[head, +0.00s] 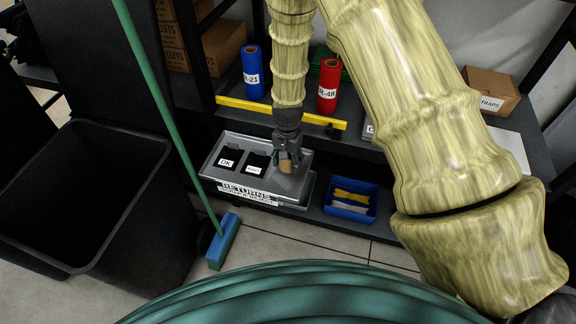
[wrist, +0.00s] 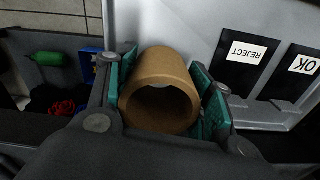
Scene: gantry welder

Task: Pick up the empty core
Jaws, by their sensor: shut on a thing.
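The empty core, a short brown cardboard tube, sits between my fingers in the wrist view (wrist: 160,68), with its open end facing the camera. In the head view the core (head: 286,166) shows small and partly hidden at the fingertips. My gripper (head: 287,158) is shut on it, with a green pad on each side of the tube in the wrist view (wrist: 162,100). My gripper is over the right part of the grey returns tray (head: 262,196). I cannot tell whether the core touches the tray.
The tray has OK (head: 229,158) and REJECT (head: 255,165) slots. A blue bin (head: 350,211) stands right of it. Above are a yellow bar (head: 240,107), a blue roll (head: 252,72) and a red roll (head: 329,85). A broom (head: 222,240) and black bin (head: 85,190) are left.

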